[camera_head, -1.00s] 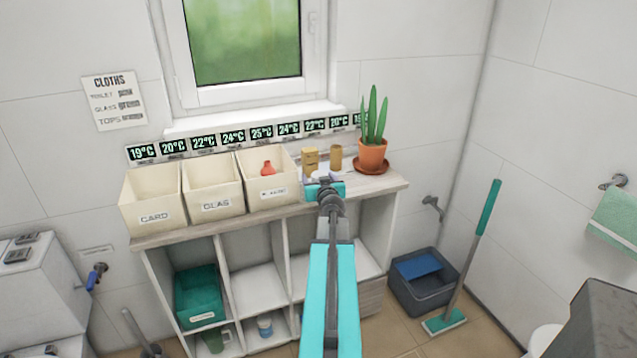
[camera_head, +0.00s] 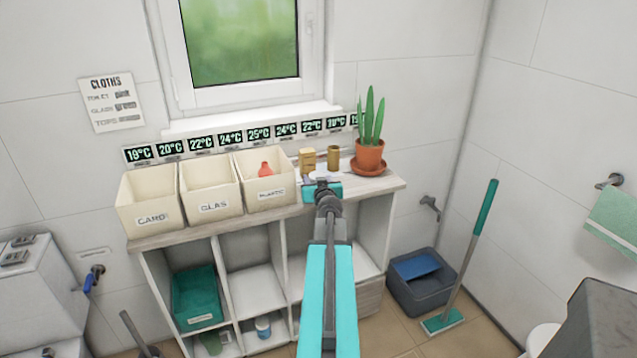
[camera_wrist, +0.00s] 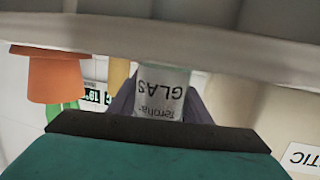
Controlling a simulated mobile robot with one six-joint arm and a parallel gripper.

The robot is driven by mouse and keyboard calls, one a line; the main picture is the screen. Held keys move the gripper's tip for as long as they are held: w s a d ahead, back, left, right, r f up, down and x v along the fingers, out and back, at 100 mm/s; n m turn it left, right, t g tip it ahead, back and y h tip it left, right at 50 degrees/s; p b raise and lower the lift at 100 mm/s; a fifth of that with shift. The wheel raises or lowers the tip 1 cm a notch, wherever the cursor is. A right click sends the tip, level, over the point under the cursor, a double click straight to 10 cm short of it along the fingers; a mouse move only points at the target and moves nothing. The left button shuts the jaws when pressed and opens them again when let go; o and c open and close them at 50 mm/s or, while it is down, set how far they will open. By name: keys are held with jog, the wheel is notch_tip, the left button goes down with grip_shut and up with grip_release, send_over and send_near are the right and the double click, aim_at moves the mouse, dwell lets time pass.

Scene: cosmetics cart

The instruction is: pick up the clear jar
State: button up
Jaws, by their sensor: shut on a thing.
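The clear jar (camera_wrist: 160,98) appears upside down in the wrist view, with a white label reading GLAS. Dark fingers of my gripper (camera_wrist: 160,108) flank it on both sides and are shut on it. Its base end meets the pale band of the cabinet top's edge, so I cannot tell whether it is standing or slightly lifted. In the head view my gripper (camera_head: 322,186) is over the cabinet top (camera_head: 388,184), right of the bins. It largely hides the jar there.
A potted plant (camera_head: 370,155) stands close on the right. A tan box (camera_head: 307,160) and a brown cylinder (camera_head: 334,157) stand behind my gripper. Labelled bins for card (camera_head: 152,216), glass (camera_head: 213,206) and plastic (camera_head: 271,193) line the left. The wall is behind.

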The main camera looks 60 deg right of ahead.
aim_at(317, 172)
jog(key=shift+r, duration=0.15)
jog(key=shift+r, duration=1.5)
jog(key=shift+s+a+r, duration=0.15)
jog(key=shift+s, duration=0.05)
jog(key=s+a+b, duration=0.1)
jog(key=s, duration=0.1)
jog(key=s+a+b, duration=0.1)
jog(key=s+a, duration=0.1)
jog(key=s, duration=0.1)
jog(key=s+a+b, duration=0.1)
jog(key=s, duration=0.1)
jog(key=shift+s+a+r, duration=0.2)
jog(key=shift+s+r, duration=0.1)
jog(key=shift+s, duration=0.05)
jog(key=b, duration=0.3)
jog(key=shift+s, duration=0.4)
jog(key=b, duration=0.9)
jog(key=shift+s+a+r, duration=0.15)
jog(key=shift+s+a, duration=0.15)
jog(key=shift+a, duration=0.1)
jog(key=s+b, duration=0.1)
jog(key=b, duration=0.5)
jog(key=shift+a, duration=0.3)
